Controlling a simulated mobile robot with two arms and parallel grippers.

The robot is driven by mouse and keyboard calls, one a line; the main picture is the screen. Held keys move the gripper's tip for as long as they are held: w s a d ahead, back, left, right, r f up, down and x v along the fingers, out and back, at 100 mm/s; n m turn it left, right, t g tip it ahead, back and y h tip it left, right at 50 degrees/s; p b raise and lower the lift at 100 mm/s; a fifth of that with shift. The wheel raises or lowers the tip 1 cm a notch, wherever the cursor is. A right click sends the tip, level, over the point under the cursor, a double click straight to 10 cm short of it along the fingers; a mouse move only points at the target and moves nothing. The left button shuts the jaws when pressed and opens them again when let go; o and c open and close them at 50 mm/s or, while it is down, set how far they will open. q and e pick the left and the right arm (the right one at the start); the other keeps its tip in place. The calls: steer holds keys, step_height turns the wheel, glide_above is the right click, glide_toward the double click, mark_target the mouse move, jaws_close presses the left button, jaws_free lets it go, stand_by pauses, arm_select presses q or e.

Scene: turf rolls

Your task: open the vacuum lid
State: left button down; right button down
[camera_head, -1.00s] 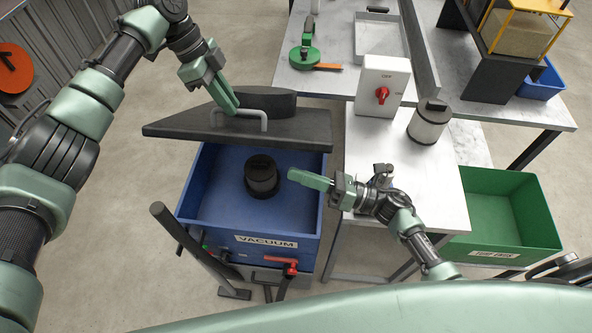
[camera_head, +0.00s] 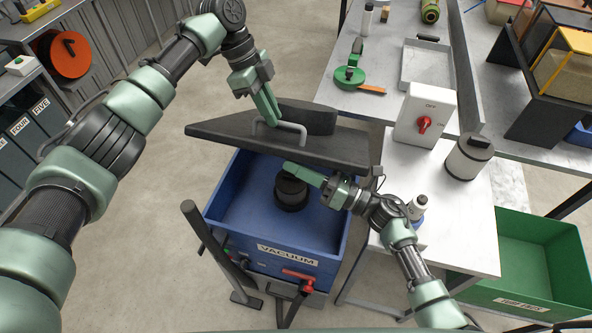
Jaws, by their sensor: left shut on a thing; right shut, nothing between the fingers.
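The dark grey vacuum lid (camera_head: 225,130) is raised and tilted above the blue vacuum box (camera_head: 228,200), whose inside shows. My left gripper (camera_head: 274,120) is shut on the lid's grey handle (camera_head: 302,130). My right gripper (camera_head: 289,168) is shut and empty, just below the lid's near edge and over the box opening. Whether its fingertips touch the lid I cannot tell. A black round canister (camera_head: 291,194) stands inside the box, its top partly hidden by my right gripper. The box front carries a VACUUM label (camera_head: 287,255).
A green bin (camera_head: 520,260) is at right. A green tool (camera_head: 349,76) and a grey tray (camera_head: 428,65) lie on the back table.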

mark_target(299, 156)
arm_select(q)
steer(key=shift+w+f, duration=0.1)
steer(key=shift+f, duration=0.1)
steer(key=shift+f, duration=0.1)
arm_select(e)
steer(key=shift+w+d+r, duration=0.2)
steer(key=shift+w+r, duration=0.25)
steer(key=shift+r, duration=0.15)
steer(key=shift+w+d+r, duration=0.15)
steer(key=shift+w+r, duration=0.25)
steer(key=shift+r, duration=0.2)
arm_select(q)
steer(key=shift+w+d+f, duration=0.1)
steer(key=shift+d+f, duration=0.05)
arm_select(e)
steer(key=shift+w+d+r, duration=0.1)
steer(key=shift+w+d, duration=0.05)
steer(key=shift+w, duration=0.1)
arm_select(q)
steer(key=c, duration=1.5)
jaws_free()
steer(key=shift+o, duration=0.2)
